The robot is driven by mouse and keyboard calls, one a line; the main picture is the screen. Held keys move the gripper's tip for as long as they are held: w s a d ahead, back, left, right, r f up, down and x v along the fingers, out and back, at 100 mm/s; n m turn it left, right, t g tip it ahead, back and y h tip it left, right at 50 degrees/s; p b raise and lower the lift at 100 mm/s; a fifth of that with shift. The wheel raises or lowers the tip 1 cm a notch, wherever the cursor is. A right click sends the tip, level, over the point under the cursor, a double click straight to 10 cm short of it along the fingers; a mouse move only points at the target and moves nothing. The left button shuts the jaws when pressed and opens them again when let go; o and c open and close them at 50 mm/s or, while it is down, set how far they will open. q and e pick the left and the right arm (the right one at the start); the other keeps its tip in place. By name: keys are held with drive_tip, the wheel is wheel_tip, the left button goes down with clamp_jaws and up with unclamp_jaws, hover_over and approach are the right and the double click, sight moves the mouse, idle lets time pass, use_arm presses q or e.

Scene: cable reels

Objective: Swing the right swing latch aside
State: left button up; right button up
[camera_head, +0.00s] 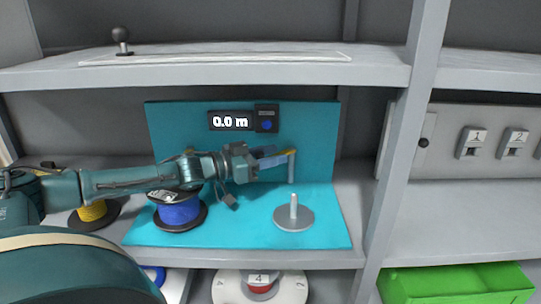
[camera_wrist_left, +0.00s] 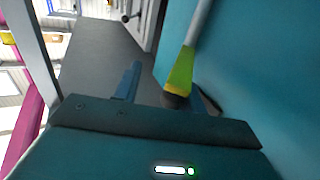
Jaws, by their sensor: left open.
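The right swing latch is a bar with a yellow grip (camera_head: 289,153) in front of the teal back panel, above the bare spindle (camera_head: 294,206). In the left wrist view its yellow-green grip (camera_wrist_left: 181,70) has a dark end and continues into a grey rod. My left gripper (camera_head: 274,158) reaches in from the left and is open at the latch. In the left wrist view the grip's dark end lies between the open fingers (camera_wrist_left: 167,92); I cannot tell whether either finger touches it. My right gripper is not in view.
A blue cable reel (camera_head: 180,211) stands left on the teal base, under my left arm. A display (camera_head: 231,121) reading 0.0 m is on the back panel. A shelf (camera_head: 240,72) runs above and a grey upright (camera_head: 402,150) stands to the right. A green bin (camera_head: 455,287) sits lower right.

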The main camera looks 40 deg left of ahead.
use_arm(q)
wheel_tip(320, 180, up, 10)
idle(0.5)
drive_tip(key=shift+c, duration=0.2)
